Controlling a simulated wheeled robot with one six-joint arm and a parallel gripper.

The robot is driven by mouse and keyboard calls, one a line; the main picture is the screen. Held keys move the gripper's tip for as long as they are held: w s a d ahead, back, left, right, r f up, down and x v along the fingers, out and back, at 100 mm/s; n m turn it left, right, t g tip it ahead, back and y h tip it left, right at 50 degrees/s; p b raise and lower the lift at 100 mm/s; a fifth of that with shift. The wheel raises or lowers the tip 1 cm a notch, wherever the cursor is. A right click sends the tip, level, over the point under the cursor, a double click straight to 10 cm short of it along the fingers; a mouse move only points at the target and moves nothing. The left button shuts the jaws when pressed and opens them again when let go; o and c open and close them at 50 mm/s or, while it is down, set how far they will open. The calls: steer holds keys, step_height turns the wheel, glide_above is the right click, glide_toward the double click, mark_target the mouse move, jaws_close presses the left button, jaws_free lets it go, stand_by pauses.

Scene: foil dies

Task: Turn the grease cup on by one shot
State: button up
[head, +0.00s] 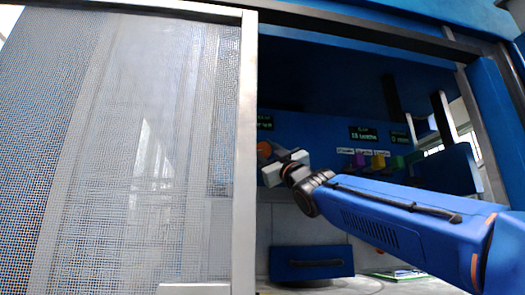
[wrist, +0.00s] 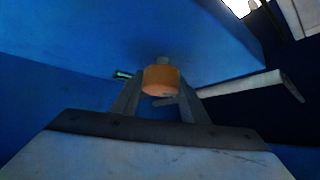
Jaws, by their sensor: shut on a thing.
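The grease cup (wrist: 162,79) is an orange cylinder with a small grey stem above it, against a blue surface in the wrist view. It also shows as an orange spot (head: 264,149) just past the white gripper body in the head view. My gripper (wrist: 160,92) has one dark finger on each side of the cup and is shut on it. In the head view my gripper (head: 273,163) reaches into the blue machine opening, and its fingertips are hard to make out. Any mark on the cup is not visible.
A mesh sliding door (head: 150,150) covers the left half, its frame edge close left of my gripper. A blue drawer front (head: 310,262) is below. A grey bar (wrist: 240,84) is right of the cup.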

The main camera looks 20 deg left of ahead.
mark_target(263, 143)
steer(key=shift+a+f+m+t+h, duration=0.1)
steer(key=shift+m+t+h, duration=0.2)
steer(key=shift+m+t, duration=0.7)
steer(key=shift+m+t+h, duration=1.05)
steer(key=shift+m+t, duration=0.3)
steer(key=shift+m, duration=0.5)
steer(key=shift+m+t+h, duration=1.05)
steer(key=shift+m+t, duration=0.3)
steer(key=shift+m, duration=0.5)
steer(key=shift+m+t+h, duration=0.8)
steer(key=shift+m+h, duration=0.5)
steer(key=shift+m, duration=0.35)
steer(key=shift+m+t+h, duration=0.8)
steer(key=shift+m+h, duration=0.5)
steer(key=shift+m, duration=0.35)
steer(key=shift+m+t+h, duration=0.5)
steer(key=shift+m+h, duration=0.5)
steer(key=shift+h, duration=0.1)
steer(key=o, duration=1)
steer(key=shift+r, duration=5.05)
